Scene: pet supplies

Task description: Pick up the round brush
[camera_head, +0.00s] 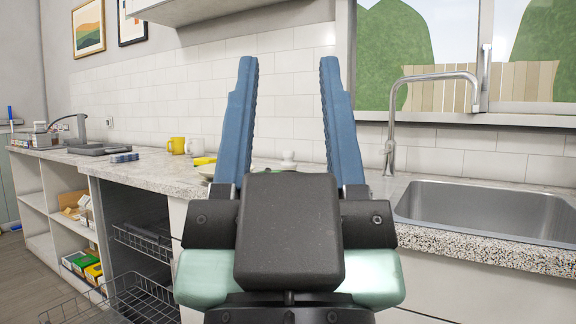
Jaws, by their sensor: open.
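My gripper (289,62) is in the middle of the head view, with its two blue fingers pointing up, spread apart and empty. No round brush can be made out for certain. Between the fingers, low on the far counter, a white knob-shaped thing (288,158) shows with something green beside it; whether it is the brush, I cannot tell. A yellow item (203,161) lies on the counter left of the left finger. My gripper's body hides part of the counter behind it.
The speckled counter (160,172) runs along the tiled wall. A yellow mug (176,145) and a white mug (194,146) stand at the back. A sink (485,208) with a tall tap (392,120) is at right. Wire baskets (140,300) stick out below left.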

